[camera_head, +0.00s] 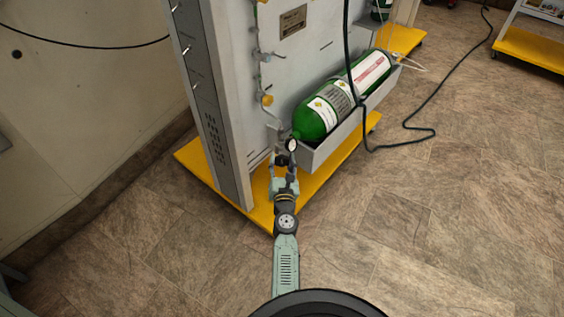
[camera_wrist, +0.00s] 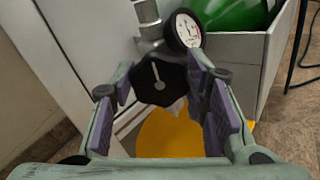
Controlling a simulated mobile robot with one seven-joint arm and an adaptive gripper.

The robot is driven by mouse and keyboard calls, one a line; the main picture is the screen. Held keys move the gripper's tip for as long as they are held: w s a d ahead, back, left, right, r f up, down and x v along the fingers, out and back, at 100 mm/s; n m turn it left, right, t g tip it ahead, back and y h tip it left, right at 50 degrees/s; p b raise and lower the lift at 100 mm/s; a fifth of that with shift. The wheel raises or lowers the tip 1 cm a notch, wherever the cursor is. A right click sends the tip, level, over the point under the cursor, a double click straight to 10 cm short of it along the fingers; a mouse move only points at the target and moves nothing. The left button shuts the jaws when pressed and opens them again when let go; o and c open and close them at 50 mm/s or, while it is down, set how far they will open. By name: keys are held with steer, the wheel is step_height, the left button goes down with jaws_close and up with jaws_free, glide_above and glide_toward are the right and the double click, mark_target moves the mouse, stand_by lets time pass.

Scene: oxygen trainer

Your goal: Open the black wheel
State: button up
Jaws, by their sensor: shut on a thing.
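The black wheel (camera_wrist: 160,78) is a dark knob with a light pointer line on its face, in the middle of the wrist view. In the head view the wheel (camera_head: 281,160) is small, just below and left of the round gauge. My gripper (camera_wrist: 166,95) has its purple-padded fingers on both sides of the wheel and is shut on it. In the head view my gripper (camera_head: 283,168) reaches up to the wheel from below. The wheel's far side is hidden.
A white-faced gauge (camera_wrist: 187,31) sits close beside the wheel. A green cylinder (camera_head: 314,117) lies in a grey tray (camera_head: 319,151) to the right. The grey panel (camera_head: 235,80) stands on a yellow base (camera_head: 330,186).

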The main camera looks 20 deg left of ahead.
steer(key=c, duration=0.3)
